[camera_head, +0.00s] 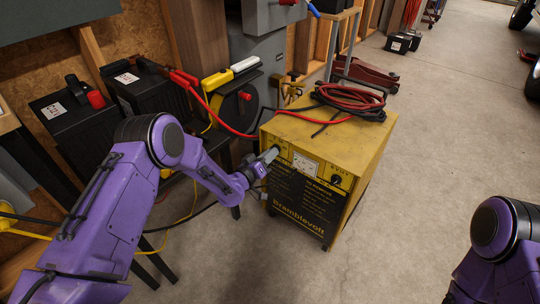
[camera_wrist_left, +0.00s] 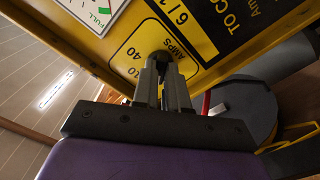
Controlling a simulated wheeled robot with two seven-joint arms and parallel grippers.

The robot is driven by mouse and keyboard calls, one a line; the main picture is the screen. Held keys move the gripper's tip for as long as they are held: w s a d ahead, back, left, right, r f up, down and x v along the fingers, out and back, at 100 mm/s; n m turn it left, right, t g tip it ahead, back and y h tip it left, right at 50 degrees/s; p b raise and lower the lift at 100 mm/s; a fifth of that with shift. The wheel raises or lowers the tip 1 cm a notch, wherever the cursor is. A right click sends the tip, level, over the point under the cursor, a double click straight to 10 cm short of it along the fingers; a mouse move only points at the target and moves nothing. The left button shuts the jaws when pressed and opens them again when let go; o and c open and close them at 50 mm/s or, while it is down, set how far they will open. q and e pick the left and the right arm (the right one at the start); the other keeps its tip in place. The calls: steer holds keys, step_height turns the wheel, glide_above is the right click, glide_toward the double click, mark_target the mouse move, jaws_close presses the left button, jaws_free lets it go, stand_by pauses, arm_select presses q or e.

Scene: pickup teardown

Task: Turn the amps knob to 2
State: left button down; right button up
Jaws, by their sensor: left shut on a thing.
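The yellow charger (camera_head: 362,150) stands on the floor, with a dark front panel reading Bramblevolt. My left gripper (camera_head: 272,154) reaches its upper left front. In the left wrist view the gripper (camera_wrist_left: 163,75) is shut on the dark amps knob (camera_wrist_left: 161,55), beside the AMPS label (camera_wrist_left: 182,50). A printed 40 shows by the knob. The fingers hide most of the knob, so I cannot tell where it points. My right arm shows at the lower right, but its gripper is out of view.
A second black knob (camera_head: 336,180) sits at the front's right, past a white meter (camera_head: 305,164). Coiled red and black cables (camera_head: 347,98) lie on top. Black batteries (camera_head: 75,112) stand at left. The floor (camera_head: 420,200) to the right is clear.

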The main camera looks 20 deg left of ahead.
arm_select(q)
steer(key=shift+f+m, duration=0.1)
steer(key=shift+m, duration=1)
steer(key=shift+s, duration=0.1)
steer(key=c, duration=1.2)
jaws_free()
steer(key=shift+o, duration=0.2)
steer(key=p+v, duration=0.2)
steer(key=v, duration=0.8)
steer(key=shift+s, duration=0.25)
steer(key=shift+a, duration=0.15)
